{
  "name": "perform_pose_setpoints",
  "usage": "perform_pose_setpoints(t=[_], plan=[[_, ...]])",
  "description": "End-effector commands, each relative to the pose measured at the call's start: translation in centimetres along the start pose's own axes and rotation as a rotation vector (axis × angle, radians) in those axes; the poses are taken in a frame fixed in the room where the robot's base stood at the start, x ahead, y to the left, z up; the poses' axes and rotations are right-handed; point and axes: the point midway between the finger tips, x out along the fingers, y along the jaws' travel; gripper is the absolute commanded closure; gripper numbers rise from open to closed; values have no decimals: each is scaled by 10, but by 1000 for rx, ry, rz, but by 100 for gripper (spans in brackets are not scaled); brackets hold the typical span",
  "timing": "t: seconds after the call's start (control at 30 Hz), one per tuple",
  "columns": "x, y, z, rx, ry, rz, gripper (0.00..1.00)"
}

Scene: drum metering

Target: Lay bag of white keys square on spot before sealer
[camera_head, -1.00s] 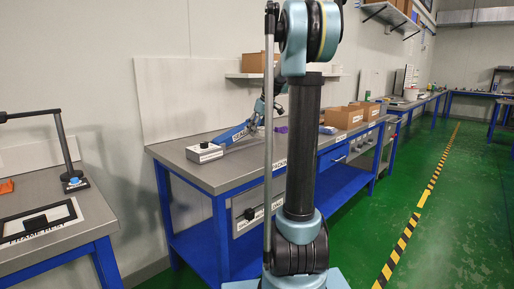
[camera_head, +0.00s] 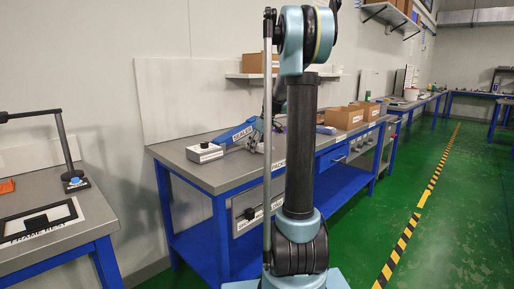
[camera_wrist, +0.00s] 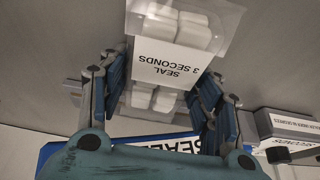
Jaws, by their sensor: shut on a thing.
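The bag of white keys (camera_wrist: 185,28) is a clear bag with white blocks inside and a label reading "SEAL 3 SECONDS". In the wrist view it lies between the pads of my gripper (camera_wrist: 163,92), which is shut on it. The blue sealer (camera_wrist: 60,152) shows just below the fingers in the wrist view, partly hidden by my gripper. In the head view the sealer (camera_head: 240,133) is on the middle bench, with my gripper (camera_head: 256,143) low beside it. My arm hides part of that area, and the spot before the sealer cannot be made out.
A grey box with a black knob (camera_head: 204,152) stands left of the sealer; it also shows at the right of the wrist view (camera_wrist: 288,130). Cardboard boxes (camera_head: 344,118) stand farther right on the bench (camera_head: 215,175). A shelf (camera_head: 245,75) hangs above.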

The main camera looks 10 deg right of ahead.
Motion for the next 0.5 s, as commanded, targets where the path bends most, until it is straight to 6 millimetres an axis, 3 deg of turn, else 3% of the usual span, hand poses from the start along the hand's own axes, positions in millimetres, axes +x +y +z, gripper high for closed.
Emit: perform_pose_setpoints(t=[0.03, 0.07, 0.13, 0.5], plan=[[1, 0, 0, 0, 0, 0, 71], [1, 0, 0, 0, 0, 0, 40], [1, 0, 0, 0, 0, 0, 24], [0, 0, 0, 1, 0, 0, 22]])
